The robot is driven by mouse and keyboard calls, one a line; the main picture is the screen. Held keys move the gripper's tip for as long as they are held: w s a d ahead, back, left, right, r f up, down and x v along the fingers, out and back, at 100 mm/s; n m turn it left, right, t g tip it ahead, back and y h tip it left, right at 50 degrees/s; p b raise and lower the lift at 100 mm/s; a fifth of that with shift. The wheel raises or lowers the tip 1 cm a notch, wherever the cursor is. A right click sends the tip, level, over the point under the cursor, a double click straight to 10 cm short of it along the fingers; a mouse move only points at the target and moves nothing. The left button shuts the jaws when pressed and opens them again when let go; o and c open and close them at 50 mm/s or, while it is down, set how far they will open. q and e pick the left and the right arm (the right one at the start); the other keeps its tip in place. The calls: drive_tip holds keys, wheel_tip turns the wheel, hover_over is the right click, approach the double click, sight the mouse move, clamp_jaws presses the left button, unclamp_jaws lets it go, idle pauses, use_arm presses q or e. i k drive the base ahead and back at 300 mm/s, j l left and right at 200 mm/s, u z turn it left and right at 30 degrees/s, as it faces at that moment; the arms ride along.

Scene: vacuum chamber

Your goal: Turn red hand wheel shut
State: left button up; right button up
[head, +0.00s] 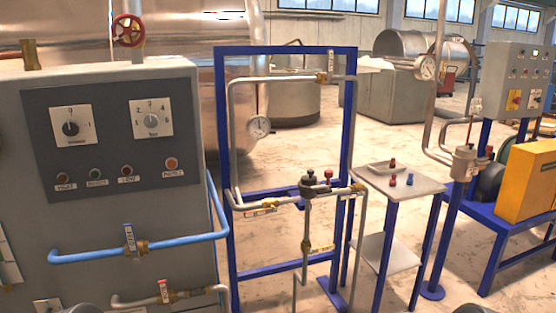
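A red hand wheel (128,30) sits at the upper left, on a grey vertical pipe above the grey control cabinet. Its round rim and spokes show, and its stem runs down behind the cabinet top. I cannot tell from this view how far it is turned. Neither of my grippers shows in the head view.
The grey control cabinet (110,75) with knobs and buttons fills the left side. A blue frame (222,150) with grey pipes and gauges stands in the middle.

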sight(127, 30)
drive_tip(key=i+l+u, duration=0.1)
drive_tip(key=i+l, duration=0.95)
drive_tip(key=i+u, duration=0.1)
drive_tip(key=u, duration=1)
